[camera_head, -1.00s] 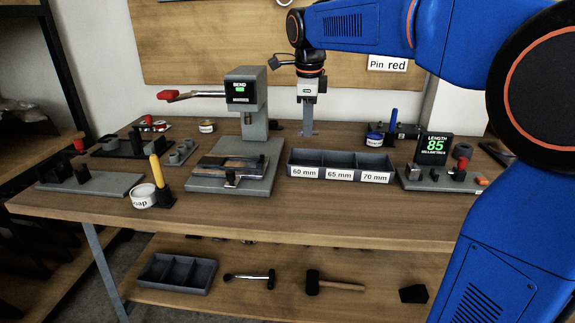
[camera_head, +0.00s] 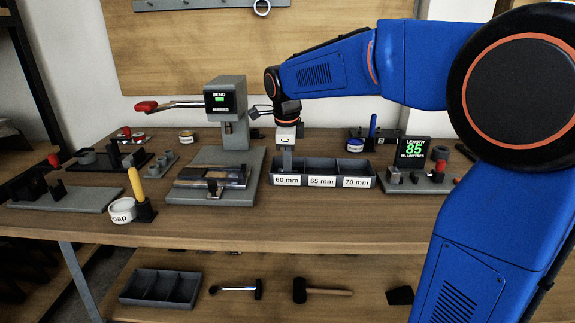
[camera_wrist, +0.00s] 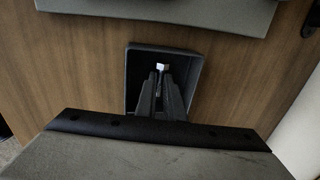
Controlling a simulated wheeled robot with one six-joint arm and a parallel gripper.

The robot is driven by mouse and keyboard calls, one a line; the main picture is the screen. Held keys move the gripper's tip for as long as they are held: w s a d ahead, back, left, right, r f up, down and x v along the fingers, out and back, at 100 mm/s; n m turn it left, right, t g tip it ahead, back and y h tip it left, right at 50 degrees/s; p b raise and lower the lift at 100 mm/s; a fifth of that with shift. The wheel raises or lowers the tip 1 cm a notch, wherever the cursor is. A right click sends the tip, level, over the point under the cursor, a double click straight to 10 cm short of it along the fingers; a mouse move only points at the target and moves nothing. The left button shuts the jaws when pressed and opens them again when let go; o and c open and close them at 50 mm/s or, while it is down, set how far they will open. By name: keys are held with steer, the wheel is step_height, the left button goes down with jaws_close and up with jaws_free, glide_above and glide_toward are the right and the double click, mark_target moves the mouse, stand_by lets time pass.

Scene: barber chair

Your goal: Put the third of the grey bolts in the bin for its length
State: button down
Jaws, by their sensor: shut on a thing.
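The three-part bin tray (camera_head: 322,182) stands on the bench, with labels reading 60 mm, 65 mm and 70 mm from left to right. My gripper (camera_head: 287,166) points down over the left, 60 mm compartment in the head view. In the wrist view my gripper (camera_wrist: 162,80) has its fingers close together. A small bright piece, seemingly the grey bolt (camera_wrist: 162,66), shows at the fingertips, in front of the dark tray (camera_wrist: 131,62). Most of it is hidden by the fingers, and its length cannot be seen. The length gauge (camera_head: 411,148) shows 85 in green.
A bending press (camera_head: 228,105) with a red-tipped lever stands left of the tray. A soap tub (camera_head: 122,211) and a yellow-handled tool (camera_head: 136,185) stand further left. A blue-handled tool (camera_head: 372,126) is behind the tray. Bench front is mostly clear.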

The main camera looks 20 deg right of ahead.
steer(key=shift+f, duration=0.15)
steer(key=c, duration=1.9)
jaws_free()
steer(key=shift+o, duration=0.2)
step_height(320, 180, up, 12)
steer(key=s, duration=0.2)
steer(key=shift+a, duration=0.4)
steer(key=shift+s, duration=0.1)
